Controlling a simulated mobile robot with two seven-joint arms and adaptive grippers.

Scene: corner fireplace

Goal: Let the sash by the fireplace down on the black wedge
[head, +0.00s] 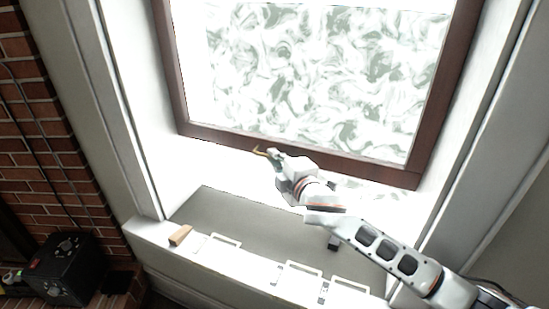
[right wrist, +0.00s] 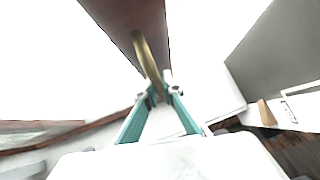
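The sash (head: 290,155) has a dark brown wooden frame and patterned glass. Its bottom rail is up, with a gap above the sill. My right gripper (head: 272,155) is at the bottom rail, with its fingers closed around a brass lift (head: 259,151). In the right wrist view the teal fingers (right wrist: 160,95) stand on both sides of the brass lift (right wrist: 148,62), below the brown rail (right wrist: 135,20). A small black block (head: 333,241), seemingly the black wedge, is on the sill area below my arm, partly hidden by it. My left gripper is not in view.
A wooden wedge (head: 180,235) lies at the left of the white ledge (head: 255,268). White handles (head: 225,240) lie along the ledge. A black box (head: 62,268) stands by the brick wall (head: 40,150) at left. White jambs flank the sash.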

